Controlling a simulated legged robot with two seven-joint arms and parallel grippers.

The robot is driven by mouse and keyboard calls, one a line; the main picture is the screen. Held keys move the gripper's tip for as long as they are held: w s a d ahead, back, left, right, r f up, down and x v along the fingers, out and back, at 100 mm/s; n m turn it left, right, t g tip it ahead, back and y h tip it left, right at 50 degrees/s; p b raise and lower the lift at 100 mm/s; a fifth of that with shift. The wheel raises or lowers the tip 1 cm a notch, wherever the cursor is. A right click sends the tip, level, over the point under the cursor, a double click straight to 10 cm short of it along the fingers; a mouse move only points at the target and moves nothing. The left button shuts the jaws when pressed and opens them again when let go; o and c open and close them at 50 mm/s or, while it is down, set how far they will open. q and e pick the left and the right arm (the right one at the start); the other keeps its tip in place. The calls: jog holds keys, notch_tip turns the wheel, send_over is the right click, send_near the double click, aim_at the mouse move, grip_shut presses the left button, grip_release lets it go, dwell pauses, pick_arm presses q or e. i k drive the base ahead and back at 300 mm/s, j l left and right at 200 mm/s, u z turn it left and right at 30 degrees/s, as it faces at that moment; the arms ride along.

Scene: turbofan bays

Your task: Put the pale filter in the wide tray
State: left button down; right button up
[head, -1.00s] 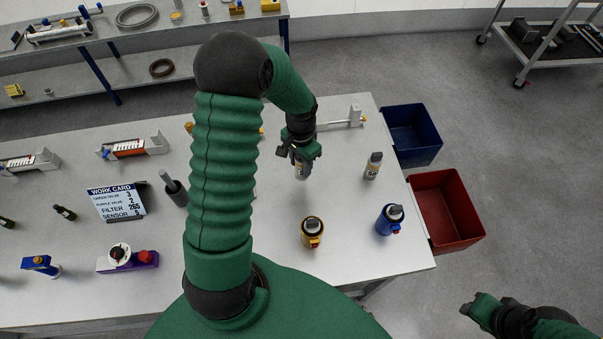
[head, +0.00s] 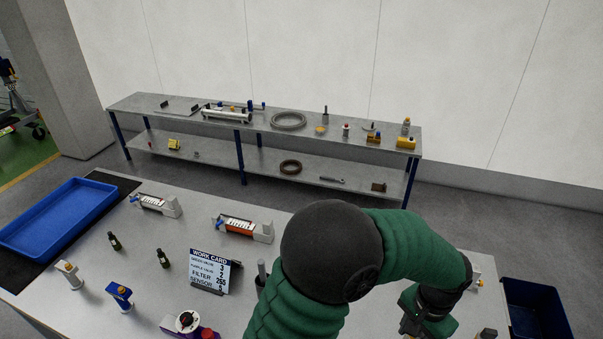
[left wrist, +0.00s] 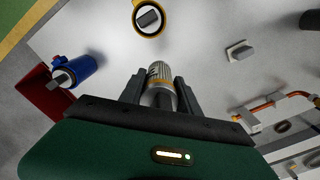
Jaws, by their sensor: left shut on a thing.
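The wide blue tray (head: 62,222) lies empty at the left end of the bench in the head view. My left gripper (left wrist: 159,88) is shut on a pale ribbed filter (left wrist: 160,72) with an orange band, seen between its fingers in the left wrist view. In the head view this gripper (head: 420,322) is at the bottom right, far from the tray, and the filter in it cannot be made out. My right gripper is out of view.
Yellow (left wrist: 148,18) and blue (left wrist: 76,70) canisters stand near the gripper. A blue bin (head: 537,312) is beyond the right edge.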

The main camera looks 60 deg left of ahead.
aim_at(43, 236)
jog(key=k+j+u, duration=0.15)
jog(key=j, duration=0.2)
jog(key=k+j+u, duration=0.2)
jog(key=j, duration=0.2)
jog(key=k+j+u, duration=0.15)
jog(key=j, duration=0.25)
jog(key=k+j+u, duration=0.2)
jog(key=j, duration=0.2)
jog(key=j+u, duration=0.15)
jog(key=j, duration=0.25)
jog(key=k+j, duration=0.1)
jog(key=j, duration=0.4)
jog(key=k+j, duration=0.1)
jog(key=j, duration=0.4)
jog(key=k+j, duration=0.1)
jog(key=j, duration=0.35)
jog(key=k+j, duration=0.15)
jog(key=j, duration=0.35)
jog(key=k+j+u, duration=0.1)
jog(key=j, duration=0.9)
jog(key=k, duration=0.05)
